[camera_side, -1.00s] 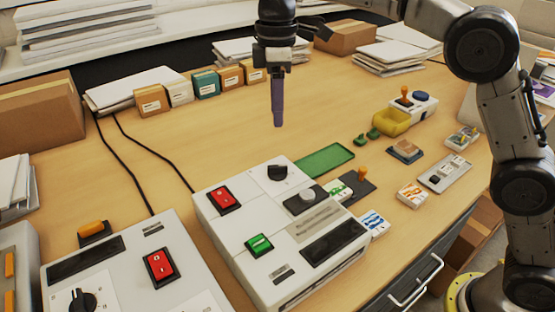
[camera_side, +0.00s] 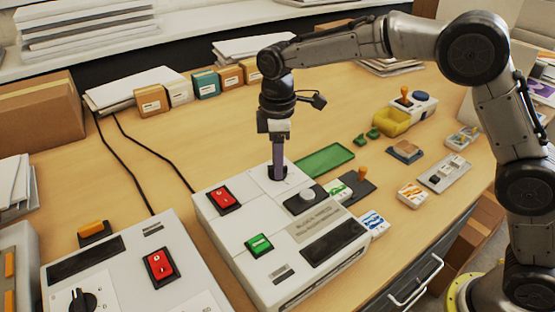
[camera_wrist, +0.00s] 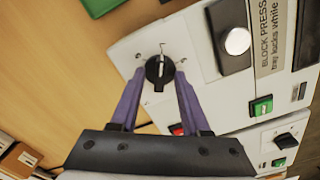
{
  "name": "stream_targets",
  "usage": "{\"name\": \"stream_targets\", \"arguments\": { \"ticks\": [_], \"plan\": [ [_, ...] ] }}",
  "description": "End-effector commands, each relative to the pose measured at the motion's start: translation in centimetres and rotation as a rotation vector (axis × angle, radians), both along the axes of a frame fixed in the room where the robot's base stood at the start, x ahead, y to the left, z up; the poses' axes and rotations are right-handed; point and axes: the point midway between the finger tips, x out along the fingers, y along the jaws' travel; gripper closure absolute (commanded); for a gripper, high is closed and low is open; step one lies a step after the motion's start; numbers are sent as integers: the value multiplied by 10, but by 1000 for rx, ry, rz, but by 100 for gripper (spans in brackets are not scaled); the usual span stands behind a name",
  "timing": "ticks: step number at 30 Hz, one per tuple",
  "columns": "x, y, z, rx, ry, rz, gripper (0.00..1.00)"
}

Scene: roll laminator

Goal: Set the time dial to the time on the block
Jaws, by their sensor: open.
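The black time dial (camera_wrist: 159,72) sits on a white plate on top of the white press machine (camera_side: 235,235). Its pointer and small marks around it show in the wrist view, but the marks are too small to read. My gripper (camera_wrist: 160,78) is open, with its purple fingers on either side of the dial. In the side view my gripper (camera_side: 278,174) is down at the dial and hides most of it. Several small printed blocks lie right of the machine, including a blue-and-white one (camera_side: 374,223) and an orange-and-white one (camera_side: 411,195). I cannot read a time on any.
The machine also carries a red switch (camera_side: 223,198), a green switch (camera_side: 259,245) and a grey knob (camera_side: 307,194). A second machine (camera_side: 130,270) with its own dial (camera_side: 83,302) stands at the left. A green tray (camera_side: 324,160) lies behind.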

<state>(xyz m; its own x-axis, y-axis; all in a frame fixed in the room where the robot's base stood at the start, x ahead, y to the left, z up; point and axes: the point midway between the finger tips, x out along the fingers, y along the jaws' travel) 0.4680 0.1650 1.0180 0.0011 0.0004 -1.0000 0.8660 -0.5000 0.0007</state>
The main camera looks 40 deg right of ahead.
Motion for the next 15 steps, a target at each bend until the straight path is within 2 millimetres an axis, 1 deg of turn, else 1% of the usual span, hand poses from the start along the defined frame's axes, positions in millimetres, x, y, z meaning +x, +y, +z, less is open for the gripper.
{"name": "stream_targets", "arguments": {
  "ticks": [5,6,8,9,13,15],
  "plan": [
    [0,0,0,0,1,0,54],
    [0,0,0,0,1,0,57],
    [0,0,0,0,1,0,68],
    [0,0,0,0,1,0,75],
    [0,0,0,0,1,0,99],
    [0,0,0,0,1,0,100]
  ]
}}
